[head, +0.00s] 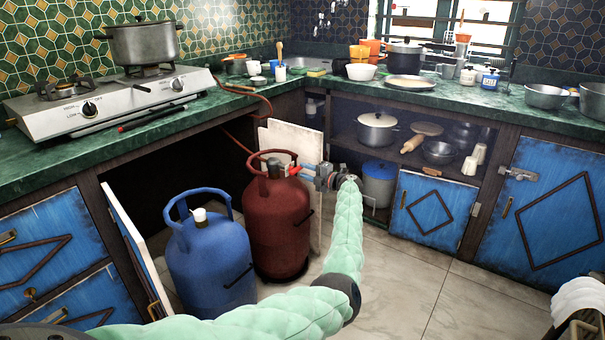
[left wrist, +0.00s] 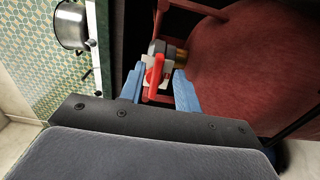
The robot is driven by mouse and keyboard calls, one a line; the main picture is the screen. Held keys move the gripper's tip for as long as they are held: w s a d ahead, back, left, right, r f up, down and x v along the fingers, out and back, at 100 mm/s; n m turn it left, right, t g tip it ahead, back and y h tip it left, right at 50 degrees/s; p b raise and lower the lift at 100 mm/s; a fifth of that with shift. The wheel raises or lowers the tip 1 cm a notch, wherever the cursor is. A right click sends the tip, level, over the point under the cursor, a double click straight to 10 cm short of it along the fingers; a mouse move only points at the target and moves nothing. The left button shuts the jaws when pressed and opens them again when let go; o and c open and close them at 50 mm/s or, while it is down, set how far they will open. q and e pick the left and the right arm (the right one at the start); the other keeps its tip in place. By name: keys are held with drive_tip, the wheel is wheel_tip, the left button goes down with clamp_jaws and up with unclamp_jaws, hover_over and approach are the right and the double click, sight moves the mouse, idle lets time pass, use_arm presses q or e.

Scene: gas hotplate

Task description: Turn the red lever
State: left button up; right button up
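The red lever (head: 292,170) is on the valve at the top of the dark red gas cylinder (head: 278,225). In the left wrist view the red lever (left wrist: 153,78) stands out from a pale valve body with a brass-coloured part beside it. My left gripper (head: 306,171) is at the valve, level with the cylinder's top ring. In the left wrist view its two blue fingers are apart, one on each side of the lever, with gaps visible. I cannot tell whether either finger touches the valve.
A blue gas cylinder (head: 210,262) stands left of the red one. An open cabinet door (head: 137,250) is beside it. A stove (head: 115,98) with a pot (head: 143,43) is on the green counter above. The tiled floor (head: 420,295) to the right is clear.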

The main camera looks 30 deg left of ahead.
use_arm(q)
drive_tip(key=d, duration=0.3)
drive_tip(key=shift+s+d, duration=0.15)
drive_tip(key=shift+d, duration=0.25)
drive_tip(key=shift+f, duration=0.1)
